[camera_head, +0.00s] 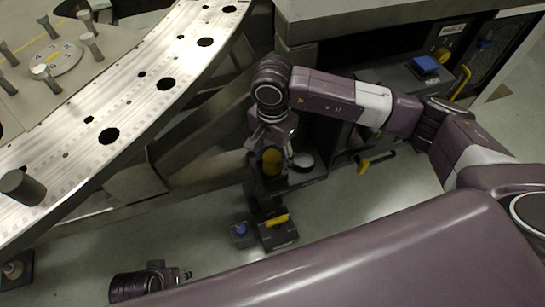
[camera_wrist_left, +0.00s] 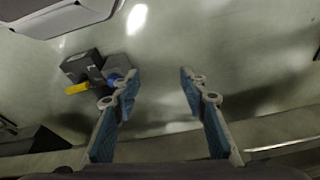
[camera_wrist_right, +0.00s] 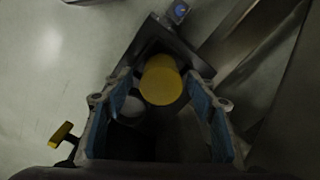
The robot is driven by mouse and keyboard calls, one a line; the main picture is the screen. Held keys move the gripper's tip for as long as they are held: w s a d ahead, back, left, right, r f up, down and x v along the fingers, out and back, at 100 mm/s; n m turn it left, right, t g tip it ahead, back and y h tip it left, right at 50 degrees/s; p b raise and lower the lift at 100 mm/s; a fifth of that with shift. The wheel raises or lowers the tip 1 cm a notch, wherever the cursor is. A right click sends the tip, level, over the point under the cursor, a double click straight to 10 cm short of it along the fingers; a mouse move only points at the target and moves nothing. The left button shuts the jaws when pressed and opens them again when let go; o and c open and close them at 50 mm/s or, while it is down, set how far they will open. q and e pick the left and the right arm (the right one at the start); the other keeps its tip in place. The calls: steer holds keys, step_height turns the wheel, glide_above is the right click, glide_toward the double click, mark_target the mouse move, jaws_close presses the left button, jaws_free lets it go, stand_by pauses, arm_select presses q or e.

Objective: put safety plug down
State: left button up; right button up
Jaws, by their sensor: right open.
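The safety plug appears to be the yellow cylinder (camera_head: 271,161). It stands at a dark bracket or stand below my right gripper (camera_head: 268,148). In the right wrist view the yellow cylinder (camera_wrist_right: 162,80) shows just beyond and between the fingertips of my right gripper (camera_wrist_right: 157,100). These fingers are spread, with visible gaps on both sides of the cylinder. My left gripper (camera_head: 186,275) is low at the bottom left of the head view. In the left wrist view my left gripper (camera_wrist_left: 160,85) is open and empty above the floor.
A large perforated metal ring (camera_head: 150,85) fills the upper left. A round pale object (camera_head: 303,160) sits beside the cylinder. A dark box with a yellow part (camera_head: 277,220) and a blue knob (camera_head: 241,229) stands low. A yellow handle (camera_head: 376,160) is at right.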

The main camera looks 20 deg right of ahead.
mark_target(272, 156)
arm_select(q)
steer(key=x, duration=0.2)
steer(key=s+p+x, duration=0.1)
steer(key=shift+w+f, duration=0.15)
steer(key=shift+f, duration=0.35)
arm_select(e)
step_height(272, 156, up, 11)
